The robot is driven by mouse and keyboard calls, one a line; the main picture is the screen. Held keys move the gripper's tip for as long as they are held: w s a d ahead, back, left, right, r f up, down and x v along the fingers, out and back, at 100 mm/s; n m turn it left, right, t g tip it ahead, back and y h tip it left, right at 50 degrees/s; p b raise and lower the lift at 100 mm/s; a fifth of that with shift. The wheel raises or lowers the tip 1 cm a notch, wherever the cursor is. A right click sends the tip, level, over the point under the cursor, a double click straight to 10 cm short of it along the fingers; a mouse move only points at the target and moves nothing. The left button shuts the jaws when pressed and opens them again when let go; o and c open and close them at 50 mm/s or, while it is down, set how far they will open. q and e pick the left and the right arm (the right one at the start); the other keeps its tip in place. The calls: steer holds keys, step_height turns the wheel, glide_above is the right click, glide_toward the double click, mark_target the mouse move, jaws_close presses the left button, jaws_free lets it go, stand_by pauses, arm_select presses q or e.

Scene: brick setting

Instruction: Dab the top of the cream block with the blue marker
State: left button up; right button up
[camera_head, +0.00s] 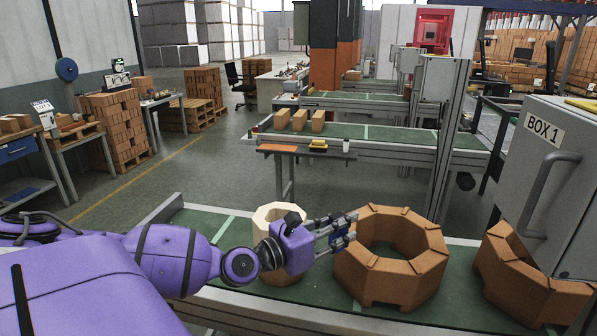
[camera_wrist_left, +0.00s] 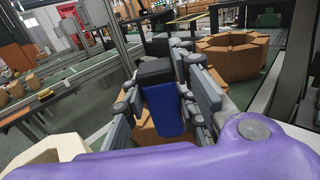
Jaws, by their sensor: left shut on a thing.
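The cream block (camera_head: 262,222) is a hollow ring-shaped piece on the green conveyor, partly hidden behind my left wrist in the head view. Part of it shows at the lower left of the left wrist view (camera_wrist_left: 52,152). My left gripper (camera_head: 340,230) is shut on the blue marker (camera_wrist_left: 166,108), which has a dark cap end. The marker also shows between the fingers in the head view (camera_head: 341,240). The gripper is to the right of the cream block, by the brown octagonal block. The marker is apart from the cream block. My right gripper is not in view.
A brown octagonal brick ring (camera_head: 430,270) stands just right of the gripper, and another (camera_head: 510,280) sits farther right by a grey cabinet (camera_head: 550,190). A small table (camera_head: 290,151) with small items stands beyond the conveyor (camera_head: 220,310).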

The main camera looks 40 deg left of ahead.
arm_select(q)
steer(key=shift+w+a+r, duration=0.15)
steer(key=shift+a, duration=0.35)
steer(key=w+a+r, duration=0.1)
steer(key=a+r, duration=0.3)
steer(key=a, duration=0.3)
steer(key=w+a+r, duration=0.2)
steer(key=a+r, duration=0.1)
steer(key=a, duration=0.4)
steer(key=f+b, duration=0.2)
steer(key=f, duration=0.1)
steer(key=f+b, duration=0.1)
steer(key=b, duration=0.1)
steer(key=shift+s+d+f, duration=0.15)
steer(key=shift+s, duration=0.1)
steer(key=shift+f+b, duration=0.5)
steer(key=shift+b, duration=0.2)
steer(key=shift+f+b, duration=0.25)
steer(key=shift+b, duration=0.15)
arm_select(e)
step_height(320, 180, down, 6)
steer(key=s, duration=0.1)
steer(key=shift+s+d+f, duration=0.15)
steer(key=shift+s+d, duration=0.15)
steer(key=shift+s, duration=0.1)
arm_select(q)
steer(key=shift+r, duration=0.1)
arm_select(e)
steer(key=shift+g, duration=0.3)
